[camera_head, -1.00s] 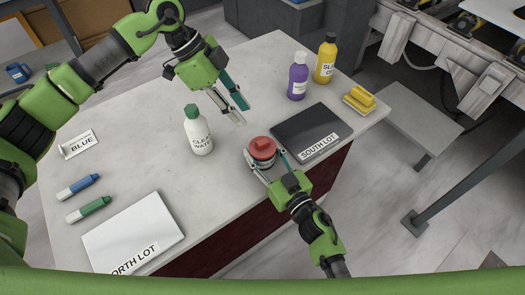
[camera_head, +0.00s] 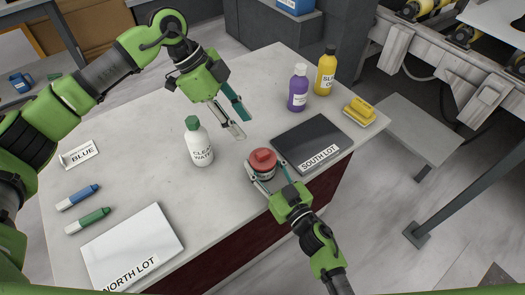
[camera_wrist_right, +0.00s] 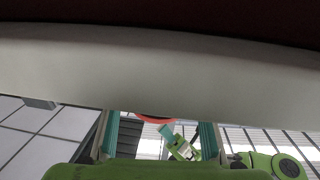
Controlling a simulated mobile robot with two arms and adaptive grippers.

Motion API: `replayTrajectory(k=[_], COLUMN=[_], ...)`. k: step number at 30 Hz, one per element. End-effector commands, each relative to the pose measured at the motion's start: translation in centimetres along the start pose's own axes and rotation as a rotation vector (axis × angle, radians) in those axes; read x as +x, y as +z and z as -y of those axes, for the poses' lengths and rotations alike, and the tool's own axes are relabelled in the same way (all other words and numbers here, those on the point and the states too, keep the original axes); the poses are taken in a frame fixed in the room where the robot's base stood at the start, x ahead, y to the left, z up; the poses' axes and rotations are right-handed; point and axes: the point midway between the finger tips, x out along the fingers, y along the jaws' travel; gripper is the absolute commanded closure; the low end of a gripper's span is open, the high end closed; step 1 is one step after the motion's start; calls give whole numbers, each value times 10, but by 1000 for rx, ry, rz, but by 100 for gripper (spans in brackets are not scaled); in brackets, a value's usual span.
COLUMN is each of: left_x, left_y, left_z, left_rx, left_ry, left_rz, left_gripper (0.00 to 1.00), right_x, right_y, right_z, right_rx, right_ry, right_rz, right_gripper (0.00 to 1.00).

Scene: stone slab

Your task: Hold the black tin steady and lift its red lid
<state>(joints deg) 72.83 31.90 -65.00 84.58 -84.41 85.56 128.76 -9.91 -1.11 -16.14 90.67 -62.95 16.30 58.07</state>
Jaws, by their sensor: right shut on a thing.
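The black tin (camera_head: 264,174) stands upright near the slab's front edge in the head view, mostly hidden below its red lid (camera_head: 263,158). The lid sits on the tin. My right gripper (camera_head: 266,171) is shut around the tin from the front, one finger on each side. In the right wrist view, a small red curve of the lid (camera_wrist_right: 157,119) shows between the fingers. My left gripper (camera_head: 240,119) is open and empty above the slab, behind and left of the tin, its fingers apart.
A white bottle with green cap (camera_head: 201,148) stands left of the tin. A dark SOUTH LOT plate (camera_head: 312,138) lies close on the right. Purple (camera_head: 298,92) and yellow (camera_head: 326,73) bottles and a yellow brush (camera_head: 360,113) are farther back. A white NORTH LOT plate (camera_head: 130,240) lies front left.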

Motion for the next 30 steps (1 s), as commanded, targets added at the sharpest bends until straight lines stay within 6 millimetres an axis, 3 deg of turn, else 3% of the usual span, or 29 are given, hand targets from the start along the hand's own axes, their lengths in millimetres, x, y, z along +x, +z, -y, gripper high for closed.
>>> replayTrajectory(k=[5,17,30], left_x=[3,11,12], left_y=[-7,-29,-48], left_z=[0,-2,-2], left_rx=[199,1033,1932], left_ry=[16,139,405], left_rz=[33,154,225], left_gripper=[65,65,65], right_x=[0,0,0], right_y=[0,0,0], right_z=[0,0,0], right_rx=[0,0,0], right_ry=[0,0,0], right_rz=[0,0,0], right_gripper=[92,92,92])
